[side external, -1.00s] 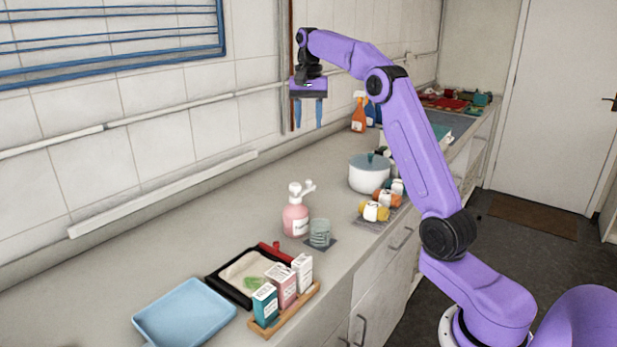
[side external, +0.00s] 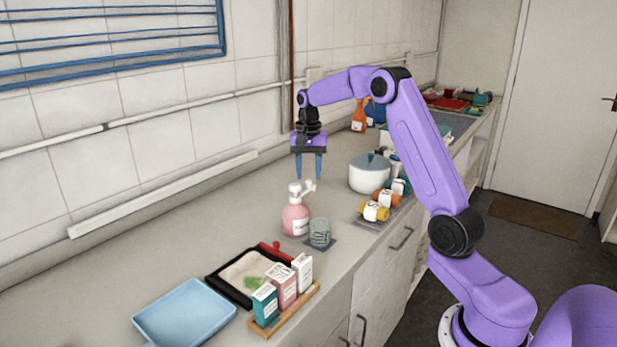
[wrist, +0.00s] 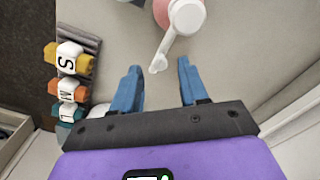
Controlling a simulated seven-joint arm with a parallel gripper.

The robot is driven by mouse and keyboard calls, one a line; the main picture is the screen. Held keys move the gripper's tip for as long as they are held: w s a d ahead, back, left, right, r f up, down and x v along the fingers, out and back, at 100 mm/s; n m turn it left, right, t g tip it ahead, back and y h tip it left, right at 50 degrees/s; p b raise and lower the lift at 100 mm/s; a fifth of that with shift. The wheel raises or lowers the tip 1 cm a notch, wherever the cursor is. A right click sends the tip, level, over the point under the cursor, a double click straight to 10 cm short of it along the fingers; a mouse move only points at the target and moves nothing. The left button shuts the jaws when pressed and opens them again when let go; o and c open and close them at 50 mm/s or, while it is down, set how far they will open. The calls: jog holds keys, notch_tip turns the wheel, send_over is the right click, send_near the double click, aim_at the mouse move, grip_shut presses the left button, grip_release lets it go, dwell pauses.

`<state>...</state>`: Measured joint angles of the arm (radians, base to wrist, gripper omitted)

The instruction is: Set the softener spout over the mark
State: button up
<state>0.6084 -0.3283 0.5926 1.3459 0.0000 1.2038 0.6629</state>
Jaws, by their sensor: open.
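The softener is a pink pump bottle (side external: 295,219) with a white head, standing upright on the counter. Its white spout (side external: 309,186) points to the right in the side view. In the wrist view the spout (wrist: 172,42) points down, its tip lying between my fingers in the picture. My gripper (side external: 308,178) is open and empty, fingers down, above and slightly behind the pump head in the side view. Contact with the spout cannot be told. I cannot make out which thing is the mark.
A ribbed glass (side external: 319,232) on a dark square stands right of the bottle. Rolled cloths tagged with letters (side external: 375,210) and a white pot (side external: 369,175) lie further back. A black tray (side external: 222,283), cartons (side external: 283,284) and a blue tray (side external: 184,315) are in front. The counter left of the bottle is clear.

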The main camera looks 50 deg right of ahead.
jog(key=shift+f, duration=1.15)
grip_shut()
jog(key=s+a+m, duration=0.5)
jog(key=a+m, duration=0.1)
jog(key=m, duration=1.2)
jog(key=shift+s, duration=0.4)
jog(key=shift+r, duration=0.1)
